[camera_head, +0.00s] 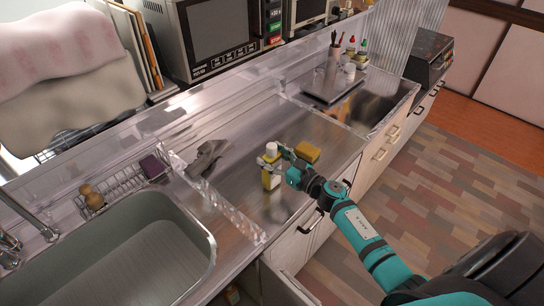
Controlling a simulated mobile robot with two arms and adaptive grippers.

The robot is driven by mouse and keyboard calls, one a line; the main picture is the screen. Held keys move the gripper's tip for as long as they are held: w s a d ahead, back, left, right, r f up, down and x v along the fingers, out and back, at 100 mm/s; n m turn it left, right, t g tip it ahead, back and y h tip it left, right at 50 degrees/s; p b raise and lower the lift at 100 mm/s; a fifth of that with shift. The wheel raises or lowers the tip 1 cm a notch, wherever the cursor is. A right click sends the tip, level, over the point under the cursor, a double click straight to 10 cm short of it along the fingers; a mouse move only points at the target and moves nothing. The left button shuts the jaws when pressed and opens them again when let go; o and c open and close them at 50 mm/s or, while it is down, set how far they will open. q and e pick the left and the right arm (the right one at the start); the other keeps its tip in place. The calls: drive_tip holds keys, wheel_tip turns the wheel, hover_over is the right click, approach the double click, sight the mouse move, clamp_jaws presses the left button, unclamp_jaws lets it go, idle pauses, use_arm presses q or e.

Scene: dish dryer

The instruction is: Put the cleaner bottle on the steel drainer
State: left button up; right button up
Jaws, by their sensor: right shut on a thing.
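The cleaner bottle (271,177), yellow with a white cap, is upright over the steel drainer (235,150), the shiny metal surface right of the sink. My right gripper (274,159) comes in from the lower right and is shut on the bottle near its upper part. Its fingers hide some of the bottle. I cannot tell whether the bottle's base touches the steel. My left gripper is not in view.
A yellow sponge (308,152) lies close right of my gripper. A crumpled grey cloth (207,158) lies to the left. The sink (208,252) and a wire rack (121,188) are at the left. A dark tray (331,88) holds small bottles behind.

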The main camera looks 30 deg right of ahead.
drive_tip(key=shift+f, duration=0.1)
drive_tip(key=o, duration=1.7)
drive_tip(key=shift+r, duration=0.25)
drive_tip(key=shift+b+v, duration=1.4)
drive_tip(key=shift+v, duration=4.65)
drive_tip(key=shift+f, duration=0.15)
